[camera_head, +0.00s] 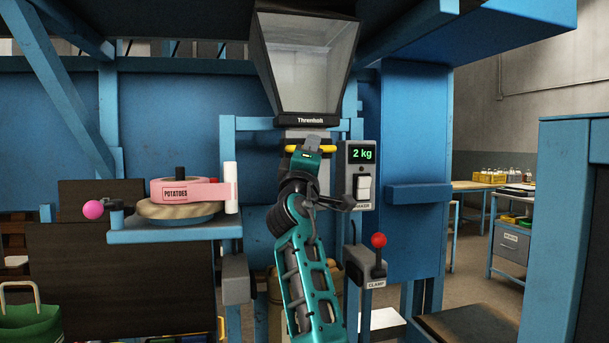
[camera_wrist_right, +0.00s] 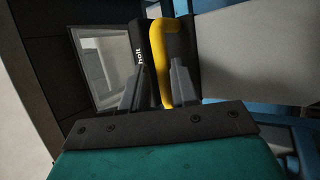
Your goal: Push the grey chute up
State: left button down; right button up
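The grey chute (camera_head: 306,133) hangs under the hopper labelled "Thrembolt", mostly hidden behind my right arm. A yellow handle bar (camera_head: 292,148) runs across its front. My right gripper (camera_head: 313,150) is at the middle of this bar. In the right wrist view, the yellow handle (camera_wrist_right: 162,60) lies between the two close-set fingers (camera_wrist_right: 158,85), and the gripper appears shut on it. A smooth grey surface, probably the chute (camera_wrist_right: 245,55), fills the right of that view. My left gripper is not in view.
The hopper (camera_head: 306,60) stands above. Right of my arm are a "2 kg" display box with a white switch (camera_head: 363,188) and a red-knobbed clamp lever (camera_head: 378,241). Left are a shelf with a pink "POTATOES" roll (camera_head: 190,190), a pink ball knob (camera_head: 93,209) and a green bag (camera_head: 30,322).

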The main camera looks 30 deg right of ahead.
jog(key=b+v, duration=0.1)
jog(key=v, duration=0.9)
jog(key=shift+s+a, duration=0.15)
jog(key=shift+s, duration=0.05)
jog(key=shift+f, duration=0.25)
jog(key=s+a+f+n+g+y, duration=0.15)
jog(key=f+y, duration=0.45)
jog(key=f, duration=1.1)
jog(key=s+a+f+y, duration=0.1)
jog(key=a+f+y, duration=0.35)
jog(key=f, duration=1.25)
jog(key=s+a+f+m+g+y, duration=0.2)
jog(key=s+f+m+g+y, duration=0.1)
jog(key=s+f, duration=0.8)
jog(key=s+a+f+m+g+y+p, duration=0.1)
jog(key=s+a+f+m+g+y, duration=0.1)
jog(key=s+f, duration=0.9)
jog(key=s+m+g+y, duration=0.1)
jog(key=s+y, duration=0.1)
jog(key=s, duration=0.1)
jog(key=shift+w+f, duration=0.1)
